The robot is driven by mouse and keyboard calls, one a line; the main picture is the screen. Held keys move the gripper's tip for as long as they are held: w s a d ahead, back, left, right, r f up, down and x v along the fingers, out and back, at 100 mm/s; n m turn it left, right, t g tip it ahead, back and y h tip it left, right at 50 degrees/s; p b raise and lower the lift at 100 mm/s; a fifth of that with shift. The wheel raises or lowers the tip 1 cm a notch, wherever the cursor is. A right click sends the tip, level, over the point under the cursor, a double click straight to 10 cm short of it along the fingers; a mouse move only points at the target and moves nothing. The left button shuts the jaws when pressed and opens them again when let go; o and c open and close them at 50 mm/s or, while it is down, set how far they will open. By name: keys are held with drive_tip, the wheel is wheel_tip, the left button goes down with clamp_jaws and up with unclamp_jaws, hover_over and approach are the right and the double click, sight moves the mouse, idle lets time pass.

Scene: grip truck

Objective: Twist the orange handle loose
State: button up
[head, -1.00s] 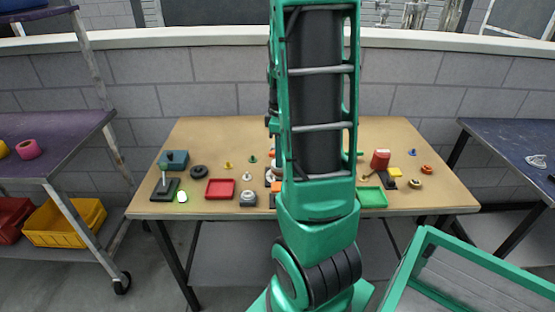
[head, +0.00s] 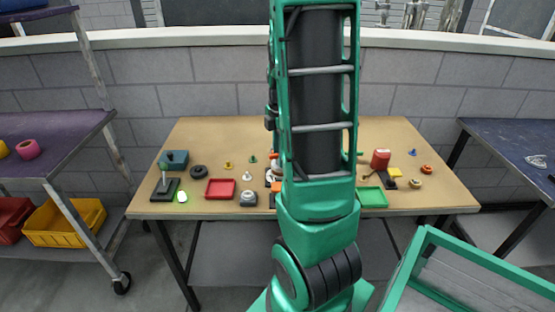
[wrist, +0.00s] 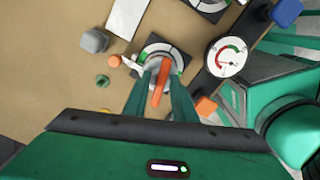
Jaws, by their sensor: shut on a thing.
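The orange handle (wrist: 157,86) is a narrow bar on a round silver-grey fitting (wrist: 151,57), set on a dial-like disc with white, black and green segments. In the wrist view my gripper (wrist: 160,83) has its two green fingers on either side of the handle, shut on it. The handle lies slightly tilted from the line between the fingers. In the head view my own arm hides the gripper and most of this spot.
A gauge with a red and green scale (wrist: 228,56) sits close on the right. A grey hexagonal block (wrist: 94,41) and small green knob (wrist: 102,80) lie left.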

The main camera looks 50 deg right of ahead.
drive_tip(key=shift+s, duration=0.1)
drive_tip(key=o, duration=0.7)
drive_tip(key=shift+r, duration=0.1)
drive_tip(key=shift+r, duration=3.65)
drive_tip(key=s+a+m, duration=0.4)
drive_tip(key=a+m, duration=0.1)
drive_tip(key=m, duration=0.1)
drive_tip(key=s+a+m, duration=0.5)
drive_tip(key=a+m, duration=0.1)
drive_tip(key=s+a+m, duration=0.4)
drive_tip(key=a+m, duration=0.1)
drive_tip(key=m, duration=0.1)
drive_tip(key=shift+s+a+r+m, duration=0.1)
drive_tip(key=shift+s+a+m, duration=0.2)
drive_tip(key=shift+m, duration=0.1)
